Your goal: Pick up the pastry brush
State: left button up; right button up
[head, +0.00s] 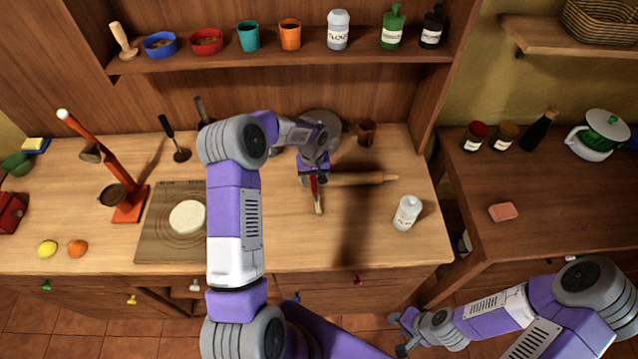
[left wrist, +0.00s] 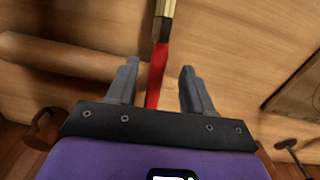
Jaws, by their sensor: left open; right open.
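The pastry brush (head: 319,207) has a red handle and a pale wooden bristle end. It lies on the wooden counter with its bristle end toward the front edge. In the left wrist view, its red handle (left wrist: 157,75) runs between the two fingers. My left gripper (head: 313,180) is open above the handle, with a gap on both sides of it; the head view hides part of the handle behind the gripper. The left fingers (left wrist: 159,78) also show in the wrist view. My right gripper (head: 402,335) is open and empty, low in front of the counters.
A rolling pin (head: 365,178) lies right beside the brush. A board (head: 165,250) with dough (head: 187,217) lies to the left. A brown cup (head: 366,133) stands behind. The counter front around the bristles is clear.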

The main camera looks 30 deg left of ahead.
aim_at(315, 187)
pick_arm(q)
notch_tip(315, 187, down, 6)
jog(key=shift+r+p, duration=0.1)
jog(key=shift+p, duration=0.3)
jog(key=shift+w, duration=0.1)
grip_shut()
